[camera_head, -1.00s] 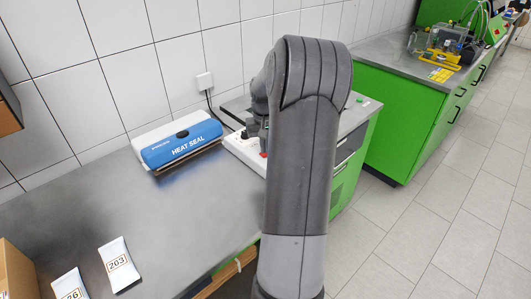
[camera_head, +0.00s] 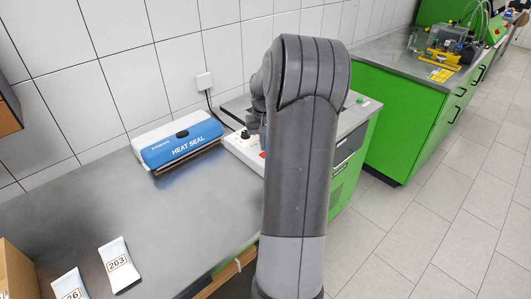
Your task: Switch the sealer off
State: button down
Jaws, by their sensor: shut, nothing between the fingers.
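The heat sealer (camera_head: 180,143), blue and white with "HEAT SEAL" on its front, sits on the grey worktop against the tiled wall. To its right is a pale control box (camera_head: 240,150) with a dark knob on top and a red part near its right side. My arm covers the right side of this box. My gripper (camera_head: 254,126), dark and small, shows only partly at the left edge of my arm, above the box. Its fingers are shut with nothing between them. Whether it touches the box or knob cannot be told.
Two white pouches, one marked 203 (camera_head: 119,264), lie at the front left beside a cardboard box (camera_head: 16,272). A wall socket (camera_head: 205,81) with a cable is behind the sealer. A green cabinet (camera_head: 413,120) bears equipment at right. The worktop before the sealer is clear.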

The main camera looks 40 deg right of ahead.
jog(key=shift+r, duration=2.55)
jog(key=s+a+r+n+t+h, duration=0.15)
jog(key=a+r, duration=0.35)
jog(key=a, duration=0.5)
jog(key=s+a+r+n+t, duration=0.1)
jog(key=s+a+r, duration=0.3)
jog(key=a, duration=0.7)
jog(key=s+a+r+n+t+y, duration=0.1)
jog(key=s+a+n+t, duration=0.2)
jog(key=s+a, duration=1.1)
jog(key=shift+a, duration=0.6)
jog(key=shift+n+y, duration=0.25)
